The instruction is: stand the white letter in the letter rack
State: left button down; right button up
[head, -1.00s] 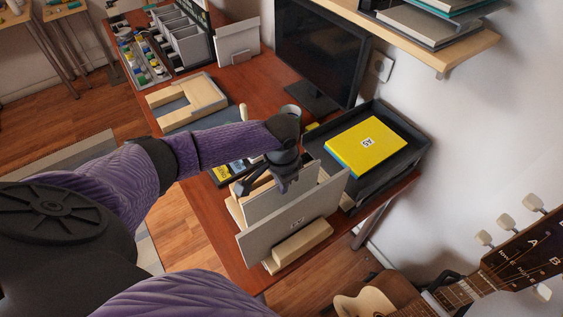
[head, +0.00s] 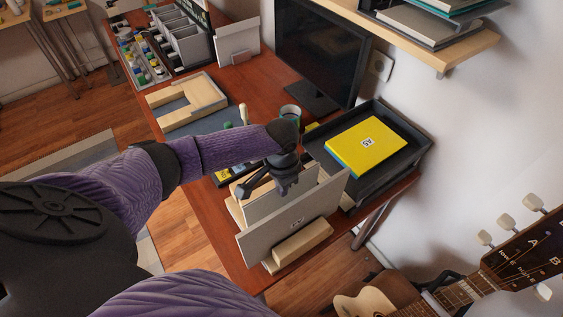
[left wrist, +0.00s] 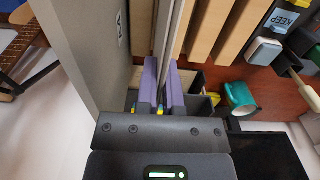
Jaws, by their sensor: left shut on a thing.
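My left gripper (head: 286,188) is shut on the white letter (head: 262,208), a thin pale upright sheet. In the left wrist view the letter (left wrist: 168,38) runs between the two purple fingers (left wrist: 164,90). The wooden letter rack (head: 302,244) stands at the near end of the desk; its slats (left wrist: 207,28) show right of the letter in the wrist view. A larger grey labelled panel (head: 296,221) stands in the rack in front of the letter. The letter's lower edge is hidden, so I cannot tell whether it touches the rack's base. My right gripper is not in view.
A black tray (head: 398,168) with a yellow book (head: 367,143) stands right of the rack. A green cup (head: 290,112) and a monitor (head: 318,52) are behind. A shelf (head: 455,50) overhangs at upper right; a guitar (head: 450,292) is at lower right.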

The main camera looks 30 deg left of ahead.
pick_arm(q)
jog(key=shift+f, duration=0.5)
jog(key=shift+f, duration=0.1)
jog(key=shift+f+b, duration=0.4)
jog(key=shift+f, duration=0.1)
jog(key=shift+f, duration=0.1)
jog(key=shift+f, duration=0.4)
